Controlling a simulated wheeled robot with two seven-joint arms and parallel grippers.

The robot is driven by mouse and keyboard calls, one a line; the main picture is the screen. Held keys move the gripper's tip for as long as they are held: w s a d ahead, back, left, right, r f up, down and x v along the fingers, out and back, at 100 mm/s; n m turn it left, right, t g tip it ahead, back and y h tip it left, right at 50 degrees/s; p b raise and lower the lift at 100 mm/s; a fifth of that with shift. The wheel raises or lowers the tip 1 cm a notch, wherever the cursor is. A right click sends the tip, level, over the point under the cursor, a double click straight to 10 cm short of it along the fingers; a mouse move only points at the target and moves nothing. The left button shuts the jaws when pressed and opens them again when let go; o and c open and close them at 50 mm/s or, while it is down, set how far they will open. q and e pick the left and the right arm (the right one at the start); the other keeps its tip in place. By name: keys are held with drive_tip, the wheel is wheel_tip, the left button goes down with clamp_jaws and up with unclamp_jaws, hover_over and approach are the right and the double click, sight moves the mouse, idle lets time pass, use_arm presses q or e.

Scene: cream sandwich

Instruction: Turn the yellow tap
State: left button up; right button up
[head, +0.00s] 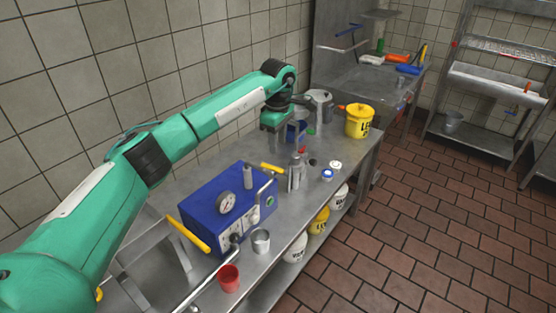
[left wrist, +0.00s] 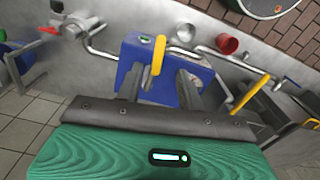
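A yellow tap handle (head: 272,168) sticks out at the far end of the blue machine (head: 205,200) on the steel counter. In the left wrist view the yellow handle (left wrist: 158,55) stands against the blue machine (left wrist: 130,55), in line with the gap between my fingers. My left gripper (head: 273,128) hangs above and beyond the machine. In the left wrist view its two fingers (left wrist: 160,88) are spread with nothing held. I cannot tell how far they are from the handle. A second yellow handle (head: 187,233) is at the machine's near side. My right gripper is not in view.
A red cup (head: 229,278) and a metal cup (head: 260,240) stand before the machine. Metal pipes run beside it. A yellow bucket (head: 359,121) and a steel pot (head: 320,105) stand at the counter's far end. The tiled wall is close on the left; the floor (head: 440,210) is clear.

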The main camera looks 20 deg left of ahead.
sight(278, 169)
use_arm(q)
wheel_tip(278, 169, down, 7)
drive_tip(key=p, duration=0.2)
drive_tip(key=shift+f+p, duration=0.2)
drive_tip(key=shift+p, duration=0.1)
drive_tip(key=shift+f, duration=0.65)
clamp_jaws()
